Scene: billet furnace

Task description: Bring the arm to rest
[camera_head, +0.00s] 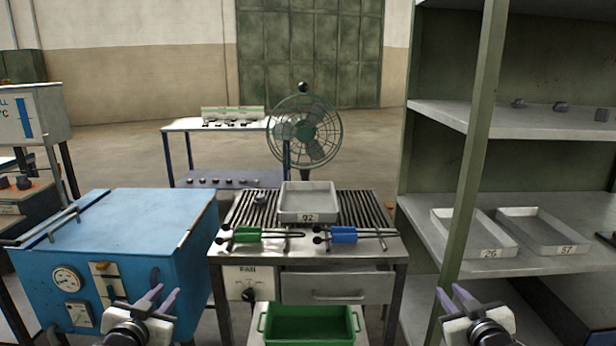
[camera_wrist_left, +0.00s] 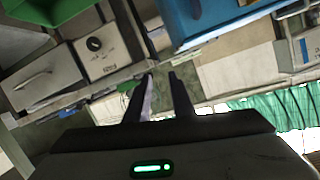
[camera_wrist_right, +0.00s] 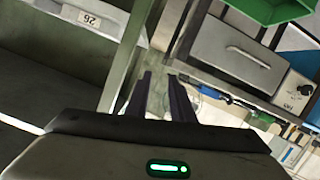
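My left gripper (camera_head: 160,297) is in front of the blue furnace box at the lower left of the head view. Its fingers stand apart with nothing between them, as the left wrist view (camera_wrist_left: 160,77) also shows. My right gripper (camera_head: 449,297) is at the lower right of the head view, in front of the shelf rack. Its fingers are also apart and empty in the right wrist view (camera_wrist_right: 160,77). Neither gripper touches anything that I can see.
A grated bench (camera_head: 365,205) bears tray 92 (camera_head: 308,216) and green-handled (camera_head: 247,234) and blue-handled (camera_head: 343,235) tongs. A green bin (camera_head: 310,312) is below. The blue furnace (camera_head: 120,235) stands left, the shelf rack (camera_head: 470,180) right. A fan (camera_head: 305,132) stands behind.

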